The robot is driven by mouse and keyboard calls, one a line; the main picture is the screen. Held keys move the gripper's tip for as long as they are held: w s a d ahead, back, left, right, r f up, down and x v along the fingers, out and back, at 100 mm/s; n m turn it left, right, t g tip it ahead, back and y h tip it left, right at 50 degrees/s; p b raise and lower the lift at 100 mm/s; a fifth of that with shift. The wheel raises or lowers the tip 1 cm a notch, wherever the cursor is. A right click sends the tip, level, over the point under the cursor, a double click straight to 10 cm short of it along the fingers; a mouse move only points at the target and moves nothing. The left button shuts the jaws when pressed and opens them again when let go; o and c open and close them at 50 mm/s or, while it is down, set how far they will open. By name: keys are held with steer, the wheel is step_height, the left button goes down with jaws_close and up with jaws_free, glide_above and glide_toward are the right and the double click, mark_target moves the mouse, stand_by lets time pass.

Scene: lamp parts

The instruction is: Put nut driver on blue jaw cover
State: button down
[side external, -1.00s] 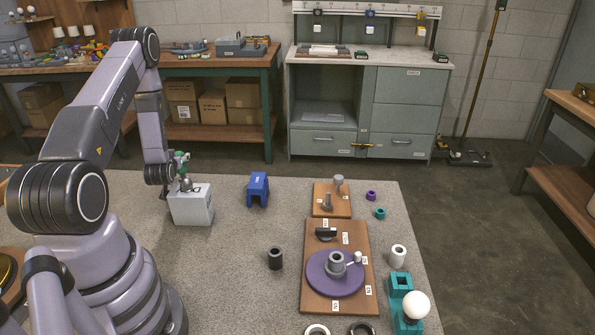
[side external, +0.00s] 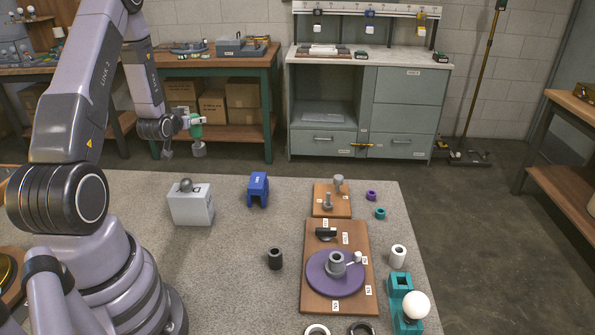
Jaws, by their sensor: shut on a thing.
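The nut driver (side external: 198,148) appears to be the piece with a green upper part and a grey cylindrical lower end. My gripper (side external: 195,122) is shut on it and holds it raised, with the grey end hanging down. The blue jaw cover (side external: 258,189) stands on the grey bench top, to the right of the box. My gripper is up and to the left of the cover, apart from it. The fingertips are small and partly hidden here.
A wooden board with a purple disc (side external: 320,285) lies at the right, with a smaller wooden board (side external: 322,204) behind it. A black cylinder (side external: 275,259), a white cylinder (side external: 398,256) and a teal block (side external: 401,284) stand nearby. Bench space around the blue cover is clear.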

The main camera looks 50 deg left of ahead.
steer(key=w+d+r+m+t+h, duration=0.2)
steer(key=w+d+m+h, duration=0.3)
steer(key=d, duration=0.3)
steer(key=w+d+r+m+t+h, duration=0.1)
steer(key=w+d+r+m+h, duration=0.1)
steer(key=w+d+m+h, duration=0.4)
step_height(320, 180, down, 8)
steer(key=s+d+h, duration=0.1)
steer(key=s+d, duration=0.1)
steer(key=shift+s+d+f+h, duration=0.2)
steer(key=shift+d+h, duration=0.05)
steer(key=shift+h, duration=0.05)
steer(key=shift+f, duration=0.15)
steer(key=c, duration=0.7)
jaws_free()
